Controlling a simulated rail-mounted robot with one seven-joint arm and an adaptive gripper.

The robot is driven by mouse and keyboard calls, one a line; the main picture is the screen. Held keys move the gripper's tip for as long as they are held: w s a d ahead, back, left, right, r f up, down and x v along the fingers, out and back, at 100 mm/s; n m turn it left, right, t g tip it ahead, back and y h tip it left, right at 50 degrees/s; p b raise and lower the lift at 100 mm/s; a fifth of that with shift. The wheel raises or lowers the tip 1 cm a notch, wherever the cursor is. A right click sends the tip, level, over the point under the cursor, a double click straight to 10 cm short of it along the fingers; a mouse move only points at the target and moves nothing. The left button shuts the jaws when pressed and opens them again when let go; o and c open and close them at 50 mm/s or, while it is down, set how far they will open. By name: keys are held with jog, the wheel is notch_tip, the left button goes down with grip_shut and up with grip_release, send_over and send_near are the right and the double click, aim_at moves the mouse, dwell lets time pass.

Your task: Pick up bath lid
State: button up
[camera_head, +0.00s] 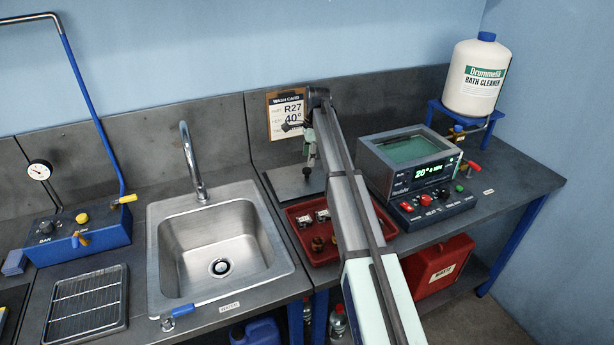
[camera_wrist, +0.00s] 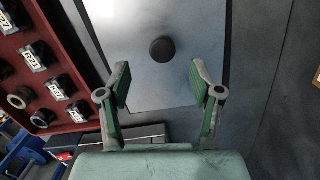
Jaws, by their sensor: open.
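The bath lid (camera_head: 289,184) is a flat grey metal plate with a small dark knob, lying on the bench behind the red tray. In the wrist view the lid (camera_wrist: 125,25) fills the upper middle, with its round black knob (camera_wrist: 163,49) near the centre. My gripper (camera_head: 309,158) is above the lid in the head view, and my arm hides part of the lid's right side. In the wrist view my gripper (camera_wrist: 158,82) is open and empty. Its two green-padded fingers are spread wide, with the knob framed between and beyond the tips.
A red tray (camera_head: 297,207) with several small parts is in front of the lid. The bath unit (camera_head: 377,160) with a lit display stands to the right, near a bath cleaner bottle (camera_head: 476,78). A wash card (camera_head: 287,115) is behind. A sink (camera_head: 167,240) is left.

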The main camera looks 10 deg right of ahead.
aim_at(307, 170)
jog(key=shift+w+a+f+p, duration=0.15)
jog(key=shift+f+p, duration=0.55)
jog(key=shift+f, duration=1.05)
jog(key=shift+s+a+f+p, duration=0.15)
jog(key=shift+f+p, duration=0.5)
jog(key=shift+f, duration=1.05)
jog(key=shift+w, duration=0.1)
grip_shut()
